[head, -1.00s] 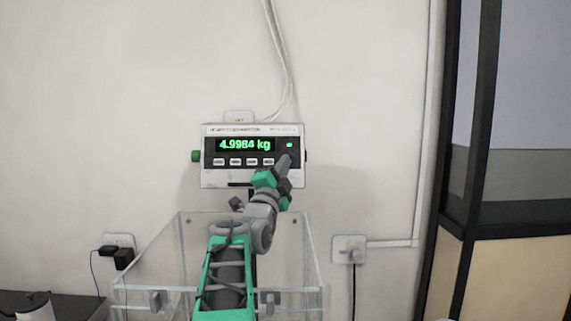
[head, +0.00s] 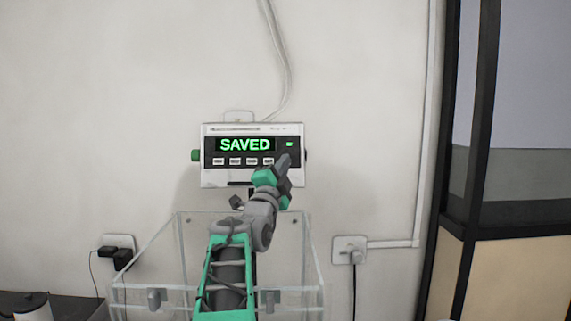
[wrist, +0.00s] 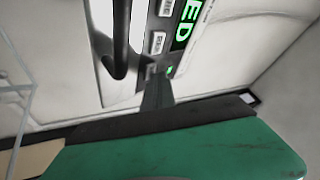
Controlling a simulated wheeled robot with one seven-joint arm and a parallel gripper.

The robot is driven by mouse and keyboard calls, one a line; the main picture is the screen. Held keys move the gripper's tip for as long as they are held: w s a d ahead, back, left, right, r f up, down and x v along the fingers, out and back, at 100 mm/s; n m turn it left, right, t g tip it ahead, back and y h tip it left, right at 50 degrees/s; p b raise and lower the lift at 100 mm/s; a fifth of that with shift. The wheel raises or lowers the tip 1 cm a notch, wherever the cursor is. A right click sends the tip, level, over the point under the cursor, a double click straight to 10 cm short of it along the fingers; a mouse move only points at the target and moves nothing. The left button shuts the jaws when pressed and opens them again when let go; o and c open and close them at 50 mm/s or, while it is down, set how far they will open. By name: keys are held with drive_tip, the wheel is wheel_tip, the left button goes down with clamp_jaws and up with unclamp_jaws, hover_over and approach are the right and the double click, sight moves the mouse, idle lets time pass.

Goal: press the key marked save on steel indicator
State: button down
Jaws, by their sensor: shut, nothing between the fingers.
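The steel indicator (head: 215,177) is on the wall in the head view, with a lit green display (head: 245,145) that reads SAVED. A row of several small pale keys (head: 235,161) runs below the display; their labels are too small to read. My gripper (head: 285,161) is shut and empty, its tips at the right end of the key row. In the wrist view the shut fingers (wrist: 157,90) reach the indicator's face (wrist: 184,55) beside the end of the row. The tips hide what lies under them, and I cannot tell whether they touch.
A clear-walled box (head: 140,265) stands below the indicator, under my arm. Wall sockets (head: 349,249) are on both sides, with plugs and cables. A dark-framed partition (head: 460,190) stands at the right. The wall around the indicator is free.

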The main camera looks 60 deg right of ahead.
drive_tip(key=shift+s+a+r+b, duration=0.1)
drive_tip(key=shift+s+a+b, duration=0.15)
drive_tip(key=shift+a+b, duration=0.35)
drive_tip(key=a+b, duration=0.1)
drive_tip(key=s+a+r+b, duration=0.1)
drive_tip(key=b, duration=0.1)
drive_tip(key=s+a+b, duration=0.1)
drive_tip(key=a, duration=0.1)
drive_tip(key=shift+s+a+r, duration=0.1)
drive_tip(key=shift+r, duration=0.1)
idle(0.6)
